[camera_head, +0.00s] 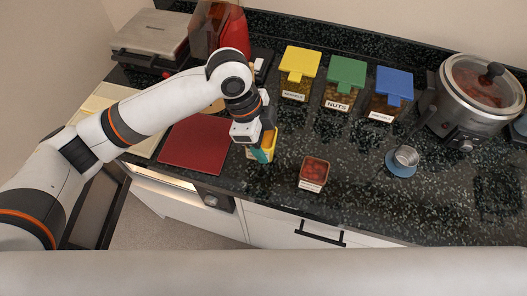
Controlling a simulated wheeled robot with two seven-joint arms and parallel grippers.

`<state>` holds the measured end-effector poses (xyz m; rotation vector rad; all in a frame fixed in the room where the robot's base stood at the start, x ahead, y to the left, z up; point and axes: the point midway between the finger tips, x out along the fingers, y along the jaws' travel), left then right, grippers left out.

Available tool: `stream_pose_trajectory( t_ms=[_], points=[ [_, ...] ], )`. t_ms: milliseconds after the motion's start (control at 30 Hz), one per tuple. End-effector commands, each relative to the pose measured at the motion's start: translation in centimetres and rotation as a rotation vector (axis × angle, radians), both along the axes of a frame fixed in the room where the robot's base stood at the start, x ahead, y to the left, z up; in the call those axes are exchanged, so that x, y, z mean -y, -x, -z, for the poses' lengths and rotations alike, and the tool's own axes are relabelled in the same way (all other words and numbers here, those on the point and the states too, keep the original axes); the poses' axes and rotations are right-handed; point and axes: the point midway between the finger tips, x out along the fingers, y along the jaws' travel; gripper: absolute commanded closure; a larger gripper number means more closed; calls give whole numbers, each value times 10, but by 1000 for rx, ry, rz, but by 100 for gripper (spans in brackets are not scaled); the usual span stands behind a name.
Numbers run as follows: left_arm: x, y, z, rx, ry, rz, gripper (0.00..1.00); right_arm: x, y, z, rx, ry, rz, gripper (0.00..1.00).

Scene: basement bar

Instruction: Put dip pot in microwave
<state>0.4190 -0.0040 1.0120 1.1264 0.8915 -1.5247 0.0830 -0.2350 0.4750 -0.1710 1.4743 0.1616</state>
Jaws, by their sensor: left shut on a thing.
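My left gripper (267,122) reaches down over the counter and is shut on a small yellow and teal pot (265,155), which looks like the dip pot. The gripper hides part of the pot, and I cannot tell whether its base touches the counter. The microwave (224,203) appears to be the unit built in under the counter edge, with a lit interior and a knob. Its dark door (97,206) stands open at the left, partly behind my left arm. My right gripper is not in view.
A red mat (196,144) lies left of the pot. A labelled tub of red food (313,172) stands right of it. A metal cup (405,156) stands on a blue saucer. Yellow-, green- and blue-lidded jars (344,84) and a slow cooker (471,105) stand behind.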

Motion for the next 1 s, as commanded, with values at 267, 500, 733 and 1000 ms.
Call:
stream_pose_trajectory(
  t_ms=[267,500,733,1000],
  points=[
    [0,0,-26,0,2,0,72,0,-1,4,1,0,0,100],
    [-22,-8,-26,1,-1,-185,72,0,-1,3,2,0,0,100],
    [-86,-27,-30,6,-1,-763,72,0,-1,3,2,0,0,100],
    [-157,-39,-41,7,2,-1437,72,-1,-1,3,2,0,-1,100]
  ],
)
